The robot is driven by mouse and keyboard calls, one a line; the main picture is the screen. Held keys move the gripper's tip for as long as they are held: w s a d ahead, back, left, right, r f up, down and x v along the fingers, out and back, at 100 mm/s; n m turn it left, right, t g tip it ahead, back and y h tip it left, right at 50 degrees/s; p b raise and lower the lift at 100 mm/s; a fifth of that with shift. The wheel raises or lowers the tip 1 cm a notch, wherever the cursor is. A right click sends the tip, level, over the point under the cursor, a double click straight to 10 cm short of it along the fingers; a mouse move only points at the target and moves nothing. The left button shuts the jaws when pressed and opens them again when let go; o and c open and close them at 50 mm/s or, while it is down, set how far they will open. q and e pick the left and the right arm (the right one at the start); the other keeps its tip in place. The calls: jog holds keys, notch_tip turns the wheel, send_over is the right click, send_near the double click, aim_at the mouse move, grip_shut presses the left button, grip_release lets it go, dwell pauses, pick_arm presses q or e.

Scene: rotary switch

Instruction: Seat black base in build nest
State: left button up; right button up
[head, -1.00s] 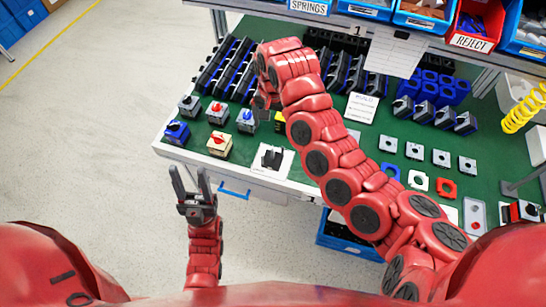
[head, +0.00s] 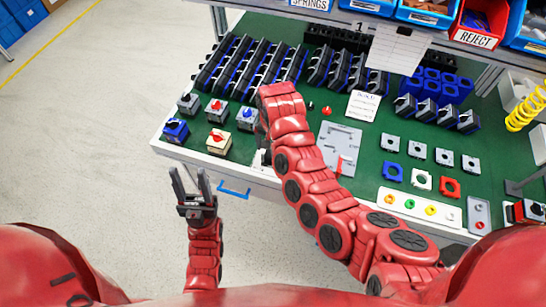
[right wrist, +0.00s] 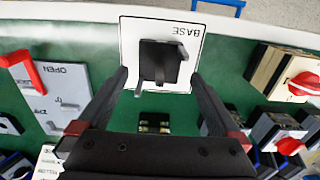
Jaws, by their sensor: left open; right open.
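The black base (right wrist: 160,62) lies on a white card marked BASE (right wrist: 130,40), in the right wrist view. My right gripper (right wrist: 160,75) is open, with one finger on each side of the base and visible gaps to both; whether the fingers are level with it I cannot tell. In the head view my right arm hides the base and its own jaws. A grey plate with a red lever (head: 341,145), perhaps the build nest, lies on the green bench; it also shows in the right wrist view (right wrist: 65,95). My left gripper (head: 190,175) is open and empty, off the bench's front edge.
Finished switches, including a blue one (head: 176,130) and a cream one (head: 218,141), stand left of my right arm. Rows of black switches (head: 240,65) fill the back left. Loose square plates (head: 392,172) lie to the right. The bench edge (head: 190,158) runs along the front.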

aim_at(266, 160)
jog(key=shift+f+p, duration=0.65)
jog(key=shift+f, duration=1.35)
jog(key=shift+c, duration=0.2)
jog(key=c, duration=1.2)
jog(key=shift+r, duration=0.2)
jog(key=shift+c, duration=0.2)
